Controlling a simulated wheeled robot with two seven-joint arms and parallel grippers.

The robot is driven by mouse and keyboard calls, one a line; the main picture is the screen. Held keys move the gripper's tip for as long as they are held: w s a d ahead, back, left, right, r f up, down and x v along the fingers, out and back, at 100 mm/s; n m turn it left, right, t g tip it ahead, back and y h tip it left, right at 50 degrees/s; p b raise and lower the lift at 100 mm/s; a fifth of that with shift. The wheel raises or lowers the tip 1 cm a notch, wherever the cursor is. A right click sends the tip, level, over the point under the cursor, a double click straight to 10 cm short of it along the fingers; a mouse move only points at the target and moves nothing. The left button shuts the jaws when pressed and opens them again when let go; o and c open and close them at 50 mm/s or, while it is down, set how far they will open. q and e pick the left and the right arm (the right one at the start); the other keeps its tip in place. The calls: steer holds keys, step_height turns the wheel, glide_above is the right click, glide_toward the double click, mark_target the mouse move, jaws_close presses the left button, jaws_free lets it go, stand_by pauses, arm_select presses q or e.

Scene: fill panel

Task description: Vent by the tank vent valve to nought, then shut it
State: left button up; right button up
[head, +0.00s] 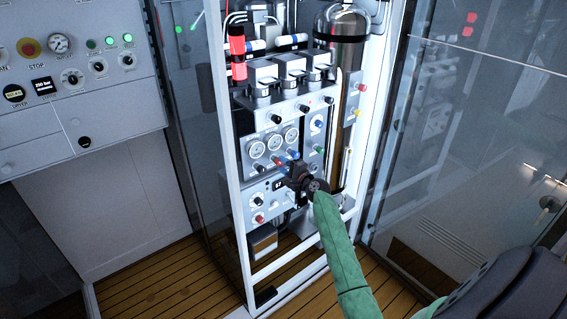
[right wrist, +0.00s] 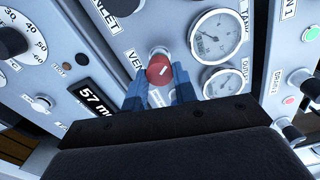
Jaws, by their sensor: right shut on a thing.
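The vent valve is a red round knob (right wrist: 160,70) with a white mark, beside a partly covered label starting "VEN" in the right wrist view. My right gripper (right wrist: 162,88) is shut on it, with a blue finger on either side. In the head view my right gripper (head: 289,163) reaches the middle of the panel, below the row of gauges, and hides part of it. A round gauge (right wrist: 214,37) stands beside a label that seems to read TANK. I cannot read its needle surely. My left gripper is in neither view.
A second gauge (right wrist: 225,80) sits close to the right finger. A dark display (right wrist: 97,97) shows 57 and a cut-off unit. Other small knobs surround the grip. The cabinet's white frame (head: 235,190) and an open glass door (head: 450,140) flank the panel.

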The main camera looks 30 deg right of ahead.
steer(key=m+p, duration=0.3)
steer(key=m, duration=0.2)
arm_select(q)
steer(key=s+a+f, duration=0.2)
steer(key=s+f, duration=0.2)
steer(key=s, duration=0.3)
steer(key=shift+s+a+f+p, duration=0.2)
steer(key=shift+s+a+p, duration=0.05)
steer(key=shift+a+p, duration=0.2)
arm_select(e)
steer(key=shift+f+m, duration=0.2)
steer(key=shift+m, duration=0.8)
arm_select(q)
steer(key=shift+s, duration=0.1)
arm_select(e)
steer(key=shift+s, duration=0.1)
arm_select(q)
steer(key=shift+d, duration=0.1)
arm_select(e)
steer(key=o, duration=1)
